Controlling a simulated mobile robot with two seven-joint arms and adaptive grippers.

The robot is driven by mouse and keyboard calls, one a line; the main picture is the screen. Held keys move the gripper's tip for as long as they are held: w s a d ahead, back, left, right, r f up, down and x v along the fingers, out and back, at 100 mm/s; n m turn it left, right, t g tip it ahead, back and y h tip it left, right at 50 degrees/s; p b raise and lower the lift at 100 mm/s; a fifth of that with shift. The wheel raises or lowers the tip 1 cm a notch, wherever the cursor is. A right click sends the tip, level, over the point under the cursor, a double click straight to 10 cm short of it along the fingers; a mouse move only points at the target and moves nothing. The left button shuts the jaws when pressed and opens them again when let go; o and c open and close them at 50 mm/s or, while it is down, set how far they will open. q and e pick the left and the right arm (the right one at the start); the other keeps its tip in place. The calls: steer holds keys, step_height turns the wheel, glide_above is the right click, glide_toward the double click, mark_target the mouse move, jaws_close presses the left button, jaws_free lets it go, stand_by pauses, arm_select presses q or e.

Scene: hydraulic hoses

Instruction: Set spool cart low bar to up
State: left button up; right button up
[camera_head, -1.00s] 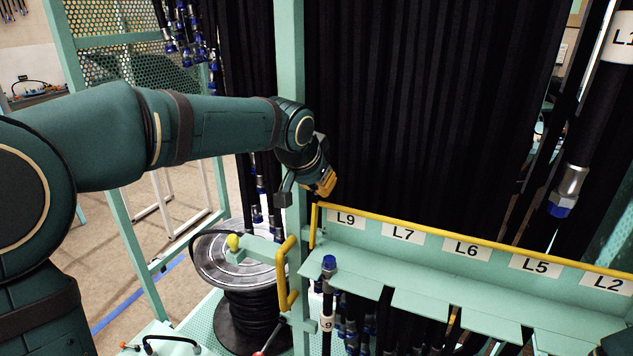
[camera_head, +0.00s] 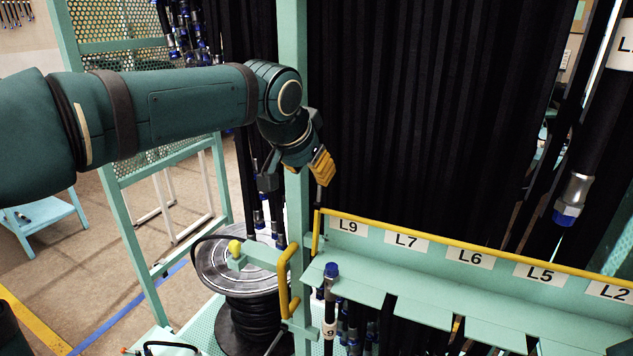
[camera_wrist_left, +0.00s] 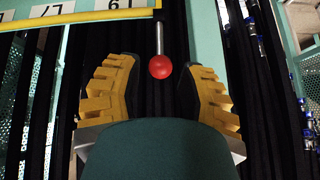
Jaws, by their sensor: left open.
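The spool cart's teal frame has an upright post (camera_head: 293,60) and a labelled ledge with a yellow bar (camera_head: 450,241) along its top. A yellow handle (camera_head: 284,280) is on the post's lower part. In the left wrist view, a red ball knob (camera_wrist_left: 160,67) on a metal rod appears between the open yellow fingers. I cannot tell how far it is from them. Which part is the low bar is unclear. My right gripper is out of view.
A cable spool (camera_head: 238,270) stands behind the post, near a yellow knob (camera_head: 234,247). Black hoses hang behind the ledge. A capped hose (camera_head: 331,271) stands at the ledge's left end. A large hose with a blue cap (camera_head: 564,217) hangs at right.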

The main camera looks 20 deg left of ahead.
arm_select(q)
steer(key=v, duration=0.4)
steer(key=shift+w, duration=0.1)
steer(key=shift+f, duration=0.1)
stand_by(0.3)
